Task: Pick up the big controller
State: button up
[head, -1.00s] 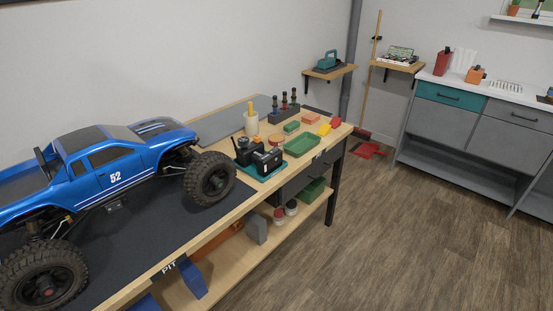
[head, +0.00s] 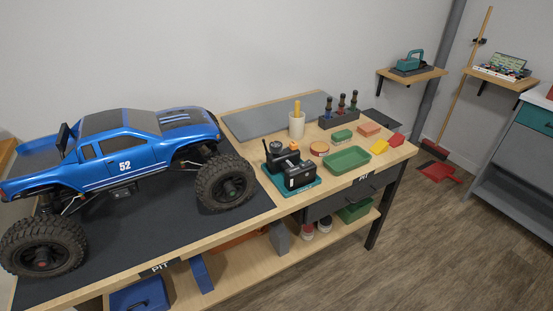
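A cluster of black, controller-like devices stands on a teal tray (head: 312,186) on the workbench, just right of the big truck. A boxy black device (head: 299,177) with a pale front panel is at the front. Another black device (head: 280,158) with a knob-like top stands behind it and slightly left. They overlap in the picture, so I cannot tell for certain which is the big controller. My gripper is not in view.
The workbench (head: 232,229) carries a blue truck (head: 120,150) on a dark mat. A green tray (head: 347,160), a white cup (head: 297,124) and small coloured items lie to the right. Open wooden floor (head: 430,250) is in front of the bench's right end.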

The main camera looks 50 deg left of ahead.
aim_at(288, 161)
jog(key=u, duration=0.55)
jog(key=i, duration=0.85)
jog(key=u, duration=0.5)
